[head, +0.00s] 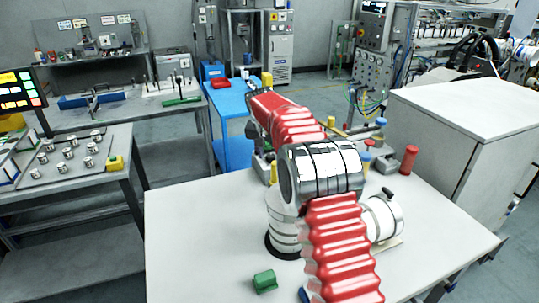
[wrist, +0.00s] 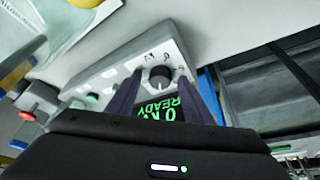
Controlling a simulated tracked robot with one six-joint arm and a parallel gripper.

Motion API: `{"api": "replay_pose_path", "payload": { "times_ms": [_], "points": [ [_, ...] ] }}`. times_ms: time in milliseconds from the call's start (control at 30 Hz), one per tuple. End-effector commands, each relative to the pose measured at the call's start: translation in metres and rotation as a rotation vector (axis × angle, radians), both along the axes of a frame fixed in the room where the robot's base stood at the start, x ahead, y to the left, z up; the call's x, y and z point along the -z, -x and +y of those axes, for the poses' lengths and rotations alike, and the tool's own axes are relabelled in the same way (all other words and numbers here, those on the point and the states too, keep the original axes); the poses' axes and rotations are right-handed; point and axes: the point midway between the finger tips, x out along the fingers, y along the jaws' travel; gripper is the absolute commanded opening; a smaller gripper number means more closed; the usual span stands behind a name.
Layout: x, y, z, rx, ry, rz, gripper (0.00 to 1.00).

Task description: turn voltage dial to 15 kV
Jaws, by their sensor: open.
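The voltage dial (wrist: 159,77) is a black round knob with a pale pointer mark, on the light grey front of a box (wrist: 100,82) in the wrist view. Beside it, a dark display (wrist: 165,106) shows green text, upside down, with READY and what looks like 0 kV, partly hidden. My gripper (wrist: 164,70) is open, its two dark fingers on either side of the dial. I cannot tell whether they touch it. In the head view my arm hides the gripper and the dial.
In the head view, a white table (head: 200,235) carries a green block (head: 265,281) and a red cylinder (head: 409,159). A blue table (head: 232,120) stands behind. A white cabinet (head: 470,105) is at right. A red button (wrist: 28,115) shows left in the wrist view.

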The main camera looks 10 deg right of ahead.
Motion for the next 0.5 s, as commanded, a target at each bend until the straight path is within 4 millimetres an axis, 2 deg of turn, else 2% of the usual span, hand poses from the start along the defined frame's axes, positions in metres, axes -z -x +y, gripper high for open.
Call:
{"api": "replay_pose_path", "payload": {
  "times_ms": [267, 500],
  "points": [
    [-0.002, 0.001, 0.0, 0.0, 0.0, 0.0, 0.46],
    [-0.021, 0.007, 0.004, -0.001, 0.0, -0.001, 0.46]
  ]
}}
